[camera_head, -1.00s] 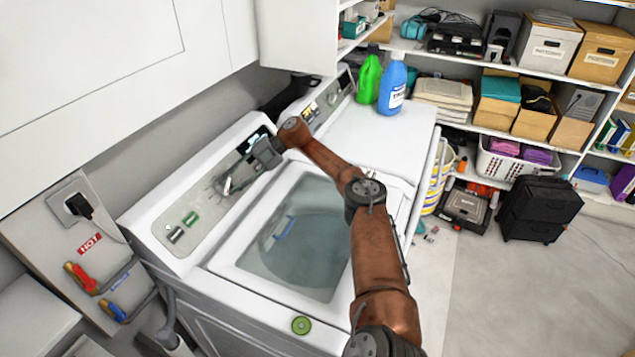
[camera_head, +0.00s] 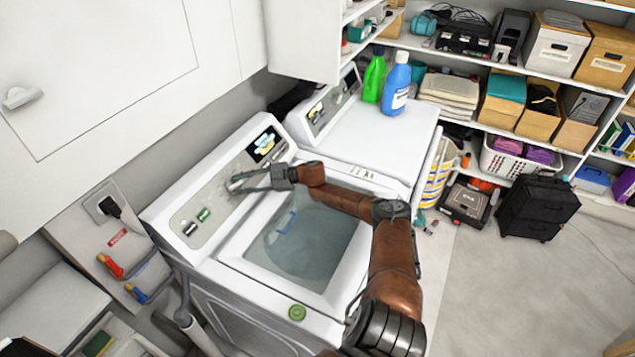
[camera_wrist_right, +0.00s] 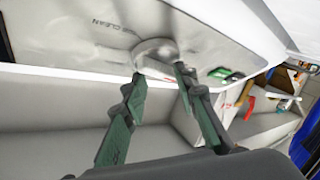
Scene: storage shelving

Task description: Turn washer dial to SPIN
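The white washer (camera_head: 215,268) stands in the middle of the head view, its sloped control panel (camera_head: 176,212) along the back. My right gripper (camera_head: 238,182) reaches the panel from the right. In the right wrist view, the pale round dial (camera_wrist_right: 154,50) sits on the panel between the tips of my right gripper (camera_wrist_right: 159,75). The fingers are apart, one on each side of the dial; I cannot tell whether they touch it. In the head view the gripper mostly hides the dial, and its pointer setting is unreadable. My left gripper is not in view.
A second white machine (camera_head: 385,145) stands beyond, with a blue bottle (camera_head: 396,88) and a green bottle (camera_head: 374,80) on top. White cabinets (camera_head: 90,75) hang above the panel. A green round object (camera_head: 297,312) lies on the washer's front edge.

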